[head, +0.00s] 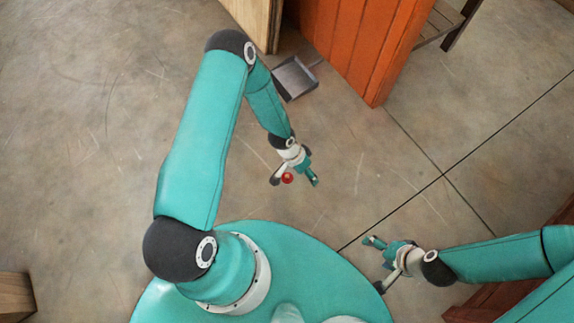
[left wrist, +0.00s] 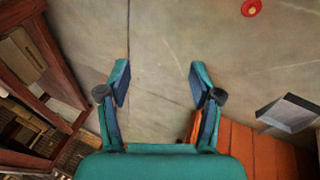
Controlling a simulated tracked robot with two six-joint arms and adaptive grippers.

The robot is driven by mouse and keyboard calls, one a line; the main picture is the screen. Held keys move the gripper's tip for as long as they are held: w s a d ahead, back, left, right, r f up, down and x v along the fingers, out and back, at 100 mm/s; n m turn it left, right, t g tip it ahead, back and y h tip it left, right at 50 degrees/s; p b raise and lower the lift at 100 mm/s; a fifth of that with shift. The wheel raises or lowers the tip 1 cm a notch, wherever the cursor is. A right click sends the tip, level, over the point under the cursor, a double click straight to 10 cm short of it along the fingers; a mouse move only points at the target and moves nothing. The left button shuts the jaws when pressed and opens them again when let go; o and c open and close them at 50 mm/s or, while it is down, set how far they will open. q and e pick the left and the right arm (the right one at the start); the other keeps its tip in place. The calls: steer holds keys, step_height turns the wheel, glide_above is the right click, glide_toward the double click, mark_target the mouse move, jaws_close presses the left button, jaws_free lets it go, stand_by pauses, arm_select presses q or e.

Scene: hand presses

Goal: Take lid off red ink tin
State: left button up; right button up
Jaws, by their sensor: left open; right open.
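A small red round thing (head: 287,178) shows beside my left gripper in the head view. In the left wrist view it is a red disc (left wrist: 251,8) with a paler centre, cut near the top edge, on the floor, beyond and to the right of the fingers. I cannot tell whether it is the ink tin or its lid. My left gripper (head: 294,179) is open, and the left wrist view shows its two fingers (left wrist: 158,78) apart with only floor between them. My right gripper (head: 374,264) is open and empty beside my base.
A grey dustpan (head: 294,78) lies on the floor beside an orange planked panel (head: 358,45). Wooden furniture stands at the bottom left (head: 15,297). Dark wooden shelving (left wrist: 45,70) fills the left of the left wrist view. The middle floor is mostly clear.

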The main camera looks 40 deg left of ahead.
arm_select(q)
steer(key=w+a+f+m+b, duration=0.1)
steer(key=w+a+f+b, duration=0.15)
steer(key=f, duration=0.45)
steer(key=w+a+f+m+b, duration=0.1)
steer(key=a+f+b, duration=0.25)
steer(key=f, duration=0.35)
steer(key=m+y+b, duration=0.2)
steer(key=y+b, duration=0.1)
steer(key=b, duration=0.3)
glide_toward(287, 176)
step_height(287, 176, down, 4)
steer(key=b, duration=0.6)
steer(key=shift+s+d, duration=0.15)
steer(key=shift+d, duration=0.05)
steer(key=f+b, duration=0.2)
steer(key=f, duration=0.1)
steer(key=w+f+b, duration=0.1)
steer(key=f+b, duration=0.1)
steer(key=shift+w+d+f+b, duration=0.2)
steer(key=shift+f+b, duration=0.1)
steer(key=shift+f, duration=0.1)
arm_select(e)
step_height(287, 176, down, 26)
steer(key=shift+r, duration=0.25)
arm_select(q)
steer(key=c, duration=1)
